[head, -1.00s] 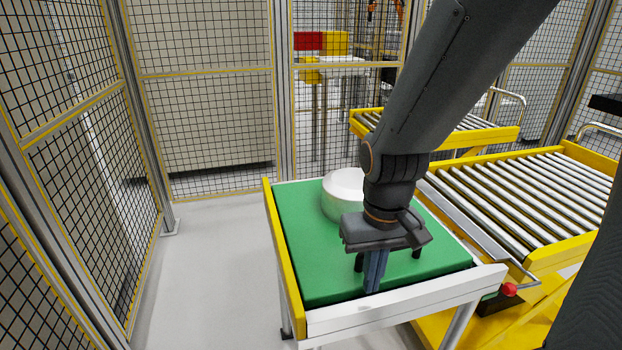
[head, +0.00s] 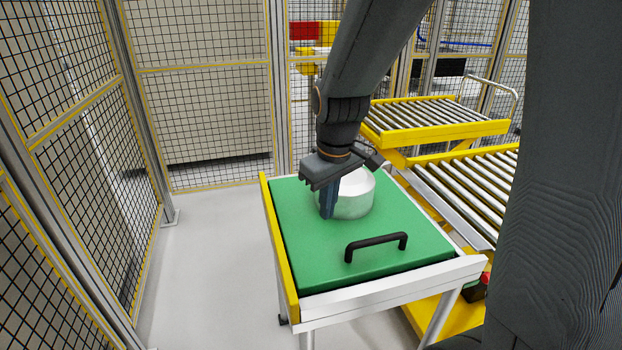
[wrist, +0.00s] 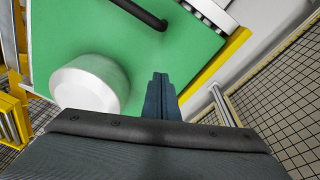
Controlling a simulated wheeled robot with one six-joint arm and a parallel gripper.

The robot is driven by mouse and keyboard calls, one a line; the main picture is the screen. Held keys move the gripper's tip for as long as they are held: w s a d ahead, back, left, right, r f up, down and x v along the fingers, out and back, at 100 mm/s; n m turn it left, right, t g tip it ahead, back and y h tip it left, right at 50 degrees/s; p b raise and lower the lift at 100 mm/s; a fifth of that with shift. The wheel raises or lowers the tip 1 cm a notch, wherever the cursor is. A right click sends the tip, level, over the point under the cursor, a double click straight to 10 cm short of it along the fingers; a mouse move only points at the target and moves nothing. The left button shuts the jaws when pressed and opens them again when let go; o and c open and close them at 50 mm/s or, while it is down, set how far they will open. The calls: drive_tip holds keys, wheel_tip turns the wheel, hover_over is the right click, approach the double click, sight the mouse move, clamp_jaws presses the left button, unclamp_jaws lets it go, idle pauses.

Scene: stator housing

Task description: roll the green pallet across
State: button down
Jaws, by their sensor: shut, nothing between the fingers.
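The green pallet (head: 297,240) lies on a white-framed stand with a yellow left rail, and a black handle (head: 376,243) stands on its near part. A white and silver cylindrical housing (head: 356,197) sits on the pallet's far right part. My gripper (head: 327,213) is shut and empty, pointing down over the pallet just left of the housing. It partly hides the housing in the head view. The wrist view shows the shut fingers (wrist: 160,82) over the green surface, with the housing (wrist: 88,85) beside them and the handle (wrist: 140,14) at the top edge. I cannot tell whether the fingertips touch the pallet.
A yellow-framed roller conveyor (head: 470,190) adjoins the stand on the right, with another roller table (head: 430,122) behind it. Mesh fencing (head: 205,90) closes off the left and back. The floor left of the stand (head: 200,260) is clear.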

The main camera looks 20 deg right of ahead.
drive_tip(key=w+a+r+n+g, duration=0.1)
drive_tip(key=w+a+r+n, duration=0.15)
drive_tip(key=w+n, duration=0.55)
drive_tip(key=w+a+r+n+g, duration=0.1)
drive_tip(key=w+r+n, duration=0.3)
drive_tip(key=w, duration=0.5)
drive_tip(key=shift+n, duration=0.7)
drive_tip(key=f+p, duration=0.1)
drive_tip(key=f, duration=0.6)
drive_tip(key=f+p, duration=0.1)
drive_tip(key=f, duration=0.3)
drive_tip(key=shift+w+d+p, duration=0.1)
drive_tip(key=shift+d+p, duration=0.2)
drive_tip(key=d, duration=0.1)
drive_tip(key=d+p, duration=0.1)
drive_tip(key=shift+d+r, duration=0.35)
drive_tip(key=shift+d, duration=0.05)
drive_tip(key=shift+w+d+f, duration=0.1)
drive_tip(key=shift+d, duration=0.5)
